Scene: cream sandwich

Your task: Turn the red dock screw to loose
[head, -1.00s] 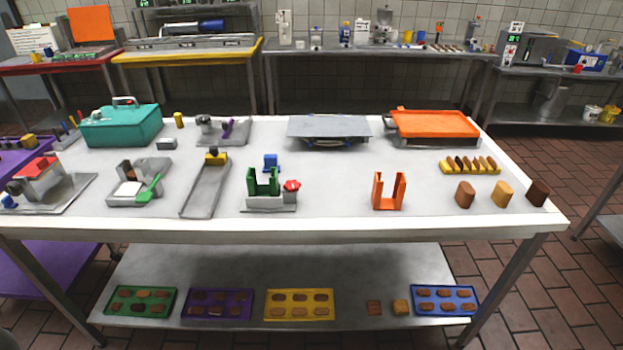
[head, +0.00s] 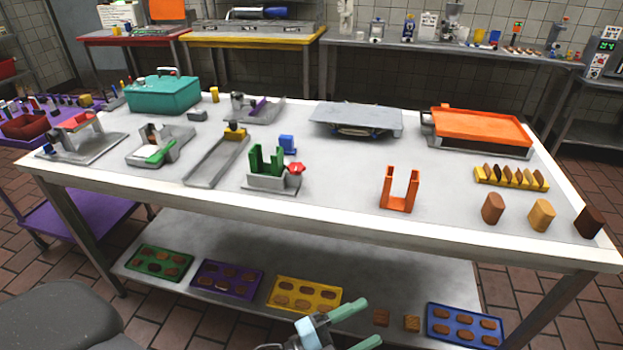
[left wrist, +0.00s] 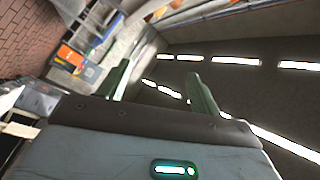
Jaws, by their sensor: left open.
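The red dock screw (head: 296,168) is a small red knob on the right side of a grey dock (head: 270,184). A green U-shaped holder (head: 267,160) stands upright in that dock, on the white table. My left gripper (head: 357,324) is low at the bottom of the head view, in front of the table and well apart from the screw. Its two pale green fingers are spread and empty. In the left wrist view the fingers (left wrist: 160,85) are also apart, with the ceiling lights behind them. My right gripper is not in view.
A blue block (head: 287,144) stands just behind the dock. An orange U-shaped holder (head: 401,190) stands to its right, and a grey sloped tray (head: 212,165) to its left. The white table's front edge (head: 330,226) lies between my gripper and the dock. The lower shelf holds several coloured trays.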

